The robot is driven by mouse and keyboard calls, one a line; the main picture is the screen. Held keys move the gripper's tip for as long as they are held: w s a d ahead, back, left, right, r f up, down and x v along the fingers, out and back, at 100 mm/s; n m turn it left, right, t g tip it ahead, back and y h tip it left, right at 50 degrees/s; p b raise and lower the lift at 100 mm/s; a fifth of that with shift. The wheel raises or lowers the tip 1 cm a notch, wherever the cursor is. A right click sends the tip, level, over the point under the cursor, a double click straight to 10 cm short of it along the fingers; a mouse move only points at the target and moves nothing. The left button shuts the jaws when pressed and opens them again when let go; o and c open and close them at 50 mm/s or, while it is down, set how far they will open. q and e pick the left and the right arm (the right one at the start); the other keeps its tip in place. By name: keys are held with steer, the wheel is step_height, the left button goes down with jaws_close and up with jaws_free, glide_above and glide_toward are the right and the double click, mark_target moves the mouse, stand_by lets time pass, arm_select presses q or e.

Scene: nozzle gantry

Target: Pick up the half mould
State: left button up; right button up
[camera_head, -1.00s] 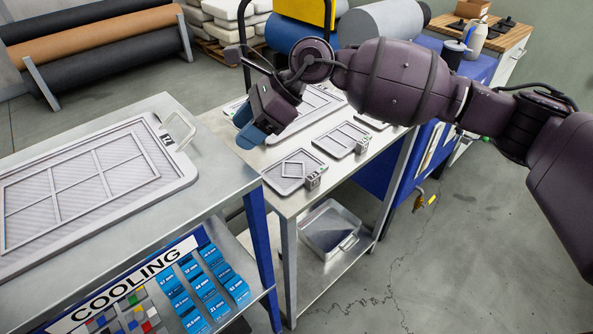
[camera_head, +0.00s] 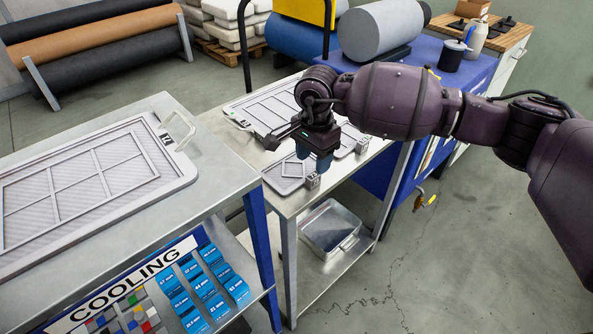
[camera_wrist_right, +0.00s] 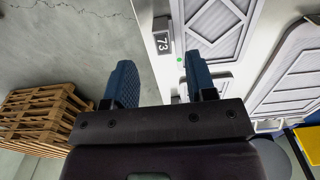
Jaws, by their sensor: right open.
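Grey flat moulds lie on the metal table; I cannot tell which one is the half mould. A small one with a diamond pattern (camera_head: 280,181) is at the table's front, partly behind my right gripper. It likely also shows at the top of the right wrist view (camera_wrist_right: 217,28), beside a block marked 73 (camera_wrist_right: 163,40). Another small mould (camera_head: 350,143) is mostly hidden behind the gripper. My right gripper (camera_head: 317,163) points down over the small moulds, open, with nothing between its blue fingers (camera_wrist_right: 160,82). My left gripper is not in view.
A large framed mould (camera_head: 249,112) lies further back on the same table. Another large mould (camera_head: 95,168) rests on the cooling table at left. A metal bin (camera_head: 330,228) sits on the lower shelf. A wooden pallet (camera_wrist_right: 40,112) shows in the wrist view.

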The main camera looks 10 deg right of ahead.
mark_target(313, 175)
steer(key=shift+w+d+f, duration=0.1)
steer(key=shift+w+f, duration=0.05)
steer(key=shift+f, duration=1.3)
steer(key=shift+w+f, duration=0.1)
steer(key=shift+f, duration=1.3)
steer(key=shift+c, duration=0.5)
jaws_close()
